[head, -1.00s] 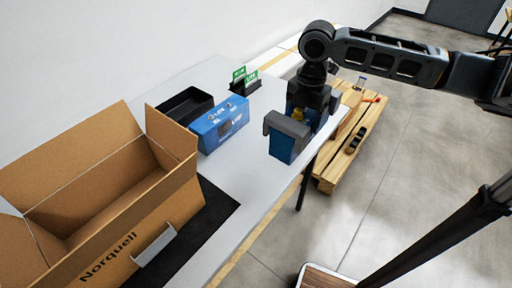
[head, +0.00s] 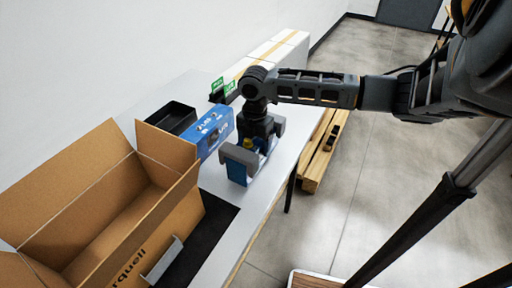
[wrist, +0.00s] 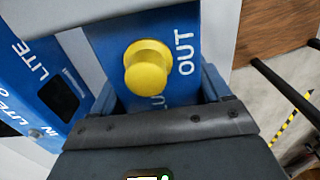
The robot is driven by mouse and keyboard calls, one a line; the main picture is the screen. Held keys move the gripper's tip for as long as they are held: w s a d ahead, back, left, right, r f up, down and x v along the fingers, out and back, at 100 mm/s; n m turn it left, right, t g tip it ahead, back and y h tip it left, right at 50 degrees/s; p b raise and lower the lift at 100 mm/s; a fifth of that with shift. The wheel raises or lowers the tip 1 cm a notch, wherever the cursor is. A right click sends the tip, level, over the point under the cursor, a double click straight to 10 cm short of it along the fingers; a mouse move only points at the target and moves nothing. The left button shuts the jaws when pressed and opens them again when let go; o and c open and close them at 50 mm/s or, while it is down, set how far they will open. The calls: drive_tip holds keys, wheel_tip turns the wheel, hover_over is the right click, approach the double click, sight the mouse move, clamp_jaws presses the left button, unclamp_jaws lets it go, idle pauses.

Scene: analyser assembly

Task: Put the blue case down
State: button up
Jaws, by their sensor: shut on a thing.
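My gripper (head: 259,143) points down over the right part of the white table (head: 216,178), shut on the blue case (head: 237,174). In the wrist view the case (wrist: 185,80) shows a round yellow knob (wrist: 147,67) and the word "OUT". Much of the case is hidden by the jaws. I cannot tell whether its underside touches the table. A second blue unit (head: 213,131) stands just left of my gripper; its lettering "LITE" (wrist: 40,75) shows in the wrist view.
An open cardboard box (head: 112,215) stands on a black mat (head: 209,232) at the near left. A black tray (head: 170,118) and green labels (head: 229,87) lie further back. A wooden pallet (head: 316,165) is on the floor at right.

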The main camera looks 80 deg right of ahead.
drive_tip(key=shift+f, duration=0.45)
drive_tip(key=shift+f, duration=0.1)
drive_tip(key=o, duration=1.7)
drive_tip(key=shift+o, duration=0.2)
wheel_tip(320, 180, up, 12)
drive_tip(key=shift+r+b, duration=0.1)
drive_tip(key=shift+b, duration=0.35)
